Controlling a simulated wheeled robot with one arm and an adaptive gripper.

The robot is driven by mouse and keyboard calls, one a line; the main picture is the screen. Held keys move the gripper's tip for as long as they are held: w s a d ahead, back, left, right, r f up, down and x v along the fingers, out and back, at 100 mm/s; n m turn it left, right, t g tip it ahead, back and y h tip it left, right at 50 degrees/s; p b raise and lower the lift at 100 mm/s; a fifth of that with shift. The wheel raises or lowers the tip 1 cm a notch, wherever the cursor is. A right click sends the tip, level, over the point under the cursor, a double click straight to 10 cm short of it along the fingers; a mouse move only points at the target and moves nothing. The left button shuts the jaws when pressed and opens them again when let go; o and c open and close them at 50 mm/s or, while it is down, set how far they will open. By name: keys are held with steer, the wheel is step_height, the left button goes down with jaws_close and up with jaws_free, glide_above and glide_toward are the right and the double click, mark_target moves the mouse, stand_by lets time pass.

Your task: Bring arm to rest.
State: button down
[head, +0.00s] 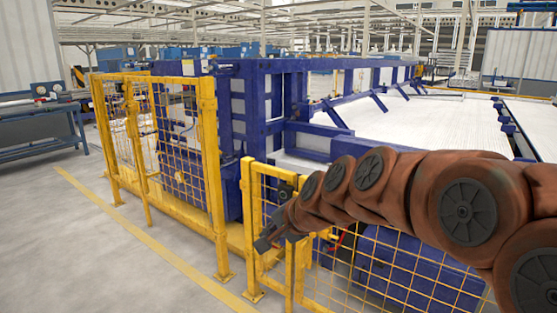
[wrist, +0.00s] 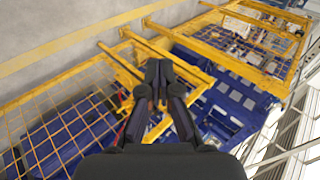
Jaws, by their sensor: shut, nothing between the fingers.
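My arm reaches in from the right edge of the head view, its brown links stretched toward the middle of the picture. My gripper (head: 265,243) is at its far end, in front of the yellow mesh fence in the picture. In the wrist view my gripper (wrist: 158,72) points away from the camera, its two dark fingers together at the tips. It is shut and holds nothing. I cannot tell how far the gripper is from the fence.
A yellow mesh fence (head: 207,165) stands before a large blue machine frame (head: 232,130). White pipes (head: 430,125) lie in the bed behind. A blue workbench (head: 40,148) is at the left. The grey floor (head: 70,250) at lower left is clear, with a yellow line.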

steer(key=s+d+r+n+g+h+p, duration=0.1)
steer(key=s+d+p, duration=0.4)
steer(key=s, duration=0.7)
steer(key=s+d+r+n+g+h+p, duration=0.1)
steer(key=s+d+n+g+h+p, duration=0.2)
steer(key=s+d, duration=0.5)
steer(key=s+d+r+n+g+h+p, duration=0.1)
steer(key=s+d+p, duration=0.6)
steer(key=s, duration=0.8)
steer(key=n+g+h, duration=0.1)
steer(key=n+g, duration=0.1)
steer(key=g, duration=0.1)
steer(key=shift+s+r+g, duration=0.25)
steer(key=shift+s+g, duration=0.05)
steer(key=shift+s, duration=0.1)
steer(key=c, duration=1.9)
jaws_free()
